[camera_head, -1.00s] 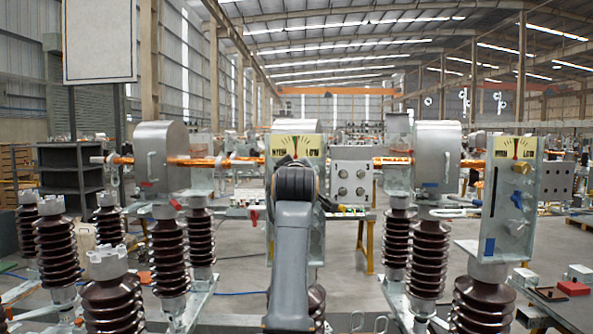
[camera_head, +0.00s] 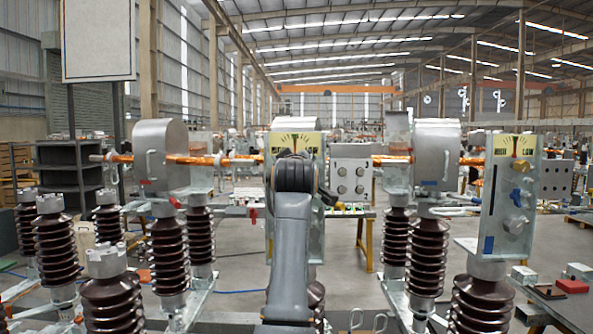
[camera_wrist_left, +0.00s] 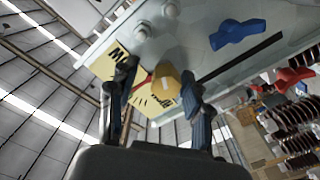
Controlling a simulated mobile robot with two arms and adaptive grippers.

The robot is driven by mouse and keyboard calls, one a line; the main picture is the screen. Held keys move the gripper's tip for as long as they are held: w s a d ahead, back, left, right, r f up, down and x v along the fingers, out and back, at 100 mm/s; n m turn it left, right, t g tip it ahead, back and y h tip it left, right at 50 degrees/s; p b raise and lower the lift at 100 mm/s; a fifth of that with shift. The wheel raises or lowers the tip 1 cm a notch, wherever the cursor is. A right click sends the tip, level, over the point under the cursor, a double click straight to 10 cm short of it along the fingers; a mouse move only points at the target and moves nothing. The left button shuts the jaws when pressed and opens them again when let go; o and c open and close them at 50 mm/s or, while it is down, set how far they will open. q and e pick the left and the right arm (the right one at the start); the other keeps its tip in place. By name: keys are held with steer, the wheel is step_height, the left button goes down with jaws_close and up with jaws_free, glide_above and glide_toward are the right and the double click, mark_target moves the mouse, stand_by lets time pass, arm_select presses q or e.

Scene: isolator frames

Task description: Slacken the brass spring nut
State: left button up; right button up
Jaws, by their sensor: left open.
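The brass spring nut (camera_wrist_left: 166,80) is a yellow, faceted piece on the panel, in front of the gauge plate, in the left wrist view. My left gripper (camera_wrist_left: 158,84) is open, with one dark finger on each side of the nut; I cannot tell whether either finger touches it. The pale gauge plate (camera_wrist_left: 112,67) has black marks and a red pointer, partly hidden by the nut and finger. In the head view my left arm covers the middle of the centre panel (camera_head: 317,222), hiding the nut and gripper. My right gripper is not in view.
A blue wing knob (camera_wrist_left: 237,33) and pale bolt heads sit on the same panel near the nut. A grey box with round holes (camera_head: 350,180) stands right of my arm. Another gauge panel (camera_head: 500,230) stands farther right. Brown ribbed insulators (camera_head: 168,255) crowd both sides.

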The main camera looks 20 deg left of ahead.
arm_select(q)
step_height(320, 180, up, 9)
steer(key=shift+f, duration=0.1)
steer(key=shift+a, duration=0.1)
stand_by(0.3)
